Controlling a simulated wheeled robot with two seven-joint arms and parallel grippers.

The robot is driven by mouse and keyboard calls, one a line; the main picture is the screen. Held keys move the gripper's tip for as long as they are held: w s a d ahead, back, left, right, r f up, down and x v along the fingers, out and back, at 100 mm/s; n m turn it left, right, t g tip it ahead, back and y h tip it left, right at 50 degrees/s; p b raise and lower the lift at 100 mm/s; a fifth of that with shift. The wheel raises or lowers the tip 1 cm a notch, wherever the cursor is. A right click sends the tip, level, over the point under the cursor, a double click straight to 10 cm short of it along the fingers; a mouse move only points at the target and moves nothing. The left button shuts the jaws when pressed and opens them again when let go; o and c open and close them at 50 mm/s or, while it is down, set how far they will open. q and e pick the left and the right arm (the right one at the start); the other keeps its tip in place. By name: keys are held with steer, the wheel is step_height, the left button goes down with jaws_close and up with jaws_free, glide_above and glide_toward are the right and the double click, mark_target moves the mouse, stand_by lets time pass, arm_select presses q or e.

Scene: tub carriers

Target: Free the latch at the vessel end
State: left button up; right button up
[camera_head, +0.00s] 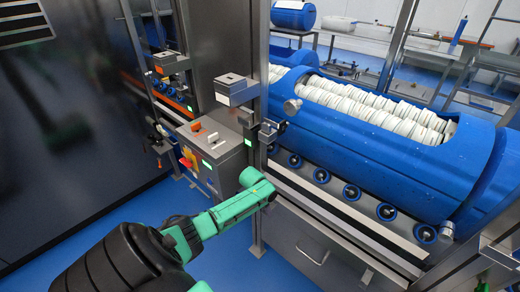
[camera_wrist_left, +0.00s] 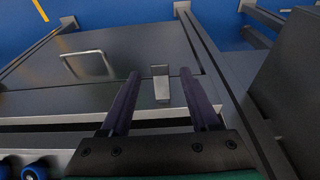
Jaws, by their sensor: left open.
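My left gripper reaches in from the left in the head view, with its green end (camera_head: 258,188) beside the upright post at the near end of the roller track. Its fingers are hidden there. In the left wrist view the two dark fingers of my left gripper (camera_wrist_left: 159,71) are apart with nothing held. A small silver tab (camera_wrist_left: 161,88) shows between and beyond them on a grey panel; I cannot tell whether it is the latch. A metal latch-like fitting (camera_head: 269,132) sits on the post above the gripper. My right gripper is out of view.
A blue tub carrier (camera_head: 380,140) with rows of white discs lies on blue rollers (camera_head: 352,192) to the right. A control box (camera_head: 212,148) with coloured buttons stands left of the post. A cabinet with a handle (camera_wrist_left: 85,66) is below the track. Blue floor is clear in front.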

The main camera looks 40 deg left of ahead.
arm_select(q)
steer(key=p+v, duration=0.1)
steer(key=v, duration=1.1)
steer(key=shift+r, duration=0.3)
steer(key=shift+s, duration=0.1)
steer(key=s+f, duration=0.5)
steer(key=f, duration=0.6)
steer(key=s+f, duration=0.5)
steer(key=f, duration=0.6)
steer(key=s+d+f+m, duration=0.1)
steer(key=s+d+f, duration=0.3)
steer(key=s, duration=0.3)
steer(key=s+d+f+m+g, duration=0.1)
steer(key=s+d+f, duration=0.3)
steer(key=s, duration=0.4)
steer(key=s+d+f, duration=0.5)
steer(key=s, duration=0.3)
steer(key=shift+f+m+g, duration=0.4)
